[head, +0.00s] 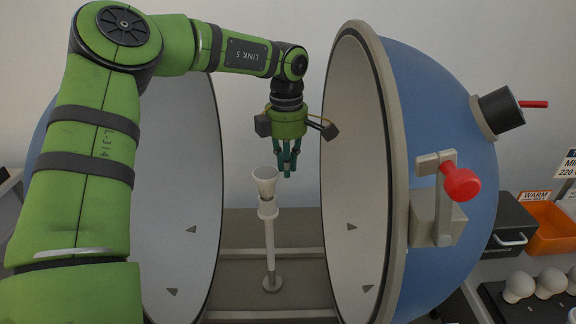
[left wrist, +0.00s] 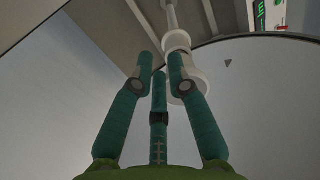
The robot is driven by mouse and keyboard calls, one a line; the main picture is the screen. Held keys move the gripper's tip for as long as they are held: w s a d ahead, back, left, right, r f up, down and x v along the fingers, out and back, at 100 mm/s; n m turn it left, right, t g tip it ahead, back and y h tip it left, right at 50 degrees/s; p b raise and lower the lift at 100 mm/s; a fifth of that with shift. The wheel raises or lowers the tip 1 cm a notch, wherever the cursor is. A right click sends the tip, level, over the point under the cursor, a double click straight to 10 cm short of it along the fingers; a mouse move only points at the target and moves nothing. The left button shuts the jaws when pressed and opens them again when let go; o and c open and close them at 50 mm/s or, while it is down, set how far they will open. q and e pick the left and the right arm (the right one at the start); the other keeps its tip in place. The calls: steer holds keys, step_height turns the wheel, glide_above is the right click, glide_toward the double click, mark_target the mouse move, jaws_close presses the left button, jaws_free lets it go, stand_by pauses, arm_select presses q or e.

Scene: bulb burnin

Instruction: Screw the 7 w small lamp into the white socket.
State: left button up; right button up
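The white socket (head: 268,208) stands on a thin white post between the two sphere halves. A pale flared piece (head: 264,178), wider at its top, stands upright on it; I cannot tell whether this is the 7 W small lamp or part of the fixture. My right gripper is not in view.
The open sphere halves, left (head: 175,190) and blue right (head: 440,110), flank my arm closely. A red-knobbed latch (head: 460,183) is on the right half. White globe bulbs (head: 550,281), an orange bin (head: 553,228) and a black box (head: 512,225) stand at right.

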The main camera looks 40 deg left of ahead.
arm_select(q)
steer(key=s+a+n+b, duration=0.1)
steer(key=a+n, duration=0.2)
steer(key=n, duration=0.7)
steer(key=a+n+b, duration=0.1)
steer(key=a+n, duration=0.3)
steer(key=n, duration=0.7)
steer(key=shift+s+a+b, duration=0.25)
steer(key=shift+s+b, duration=0.1)
jaws_close()
